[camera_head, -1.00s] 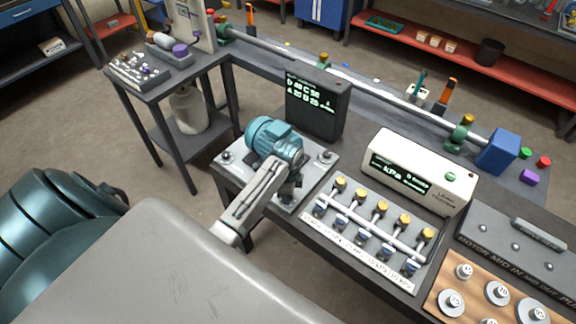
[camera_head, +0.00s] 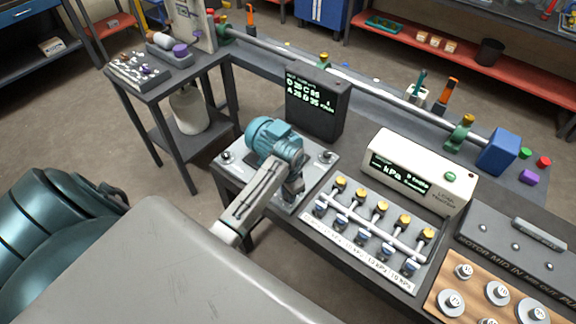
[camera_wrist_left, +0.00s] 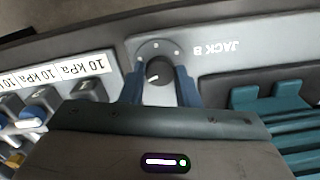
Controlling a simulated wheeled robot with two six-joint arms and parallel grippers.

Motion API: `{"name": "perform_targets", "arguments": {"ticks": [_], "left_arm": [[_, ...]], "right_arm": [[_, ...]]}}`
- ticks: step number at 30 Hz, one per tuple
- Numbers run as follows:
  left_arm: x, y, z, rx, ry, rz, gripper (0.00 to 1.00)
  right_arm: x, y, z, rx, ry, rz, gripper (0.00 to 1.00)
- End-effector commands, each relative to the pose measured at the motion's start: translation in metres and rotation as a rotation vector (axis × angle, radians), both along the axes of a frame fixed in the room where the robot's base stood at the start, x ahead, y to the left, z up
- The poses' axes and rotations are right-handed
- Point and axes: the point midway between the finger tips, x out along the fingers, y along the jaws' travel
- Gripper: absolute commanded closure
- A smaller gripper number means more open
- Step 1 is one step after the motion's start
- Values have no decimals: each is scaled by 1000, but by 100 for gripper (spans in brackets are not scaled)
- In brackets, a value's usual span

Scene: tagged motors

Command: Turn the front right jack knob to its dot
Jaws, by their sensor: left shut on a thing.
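The dark round jack knob (camera_wrist_left: 160,70) sits on a grey dial plate beside the printed label JACK B in the left wrist view. It bears a short white mark, and small pale dots lie around it on the plate. My left gripper (camera_wrist_left: 161,84) is shut on the knob, one blue finger on each side. In the head view my left gripper (camera_head: 291,190) is at the front right corner of the grey plate (camera_head: 316,172) under the teal motor (camera_head: 268,135); it hides that knob. My right gripper is not in view.
A dark display box (camera_head: 318,104) with green characters stands behind the motor. Right of my gripper is a rack of valves (camera_head: 372,222) with kPa labels, with a white kPa meter (camera_head: 420,172) behind it. A wooden board with weights (camera_head: 497,292) lies further right.

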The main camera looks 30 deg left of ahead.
Motion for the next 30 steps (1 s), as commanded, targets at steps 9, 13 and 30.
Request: {"name": "perform_targets", "arguments": {"ticks": [9,13,30], "left_arm": [[0,0,1,2,-2,152,94],[0,0,1,2,-2,181,94],[1,1,1,2,-2,197,60]], "right_arm": [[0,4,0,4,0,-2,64],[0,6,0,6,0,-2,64],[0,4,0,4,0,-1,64]]}}
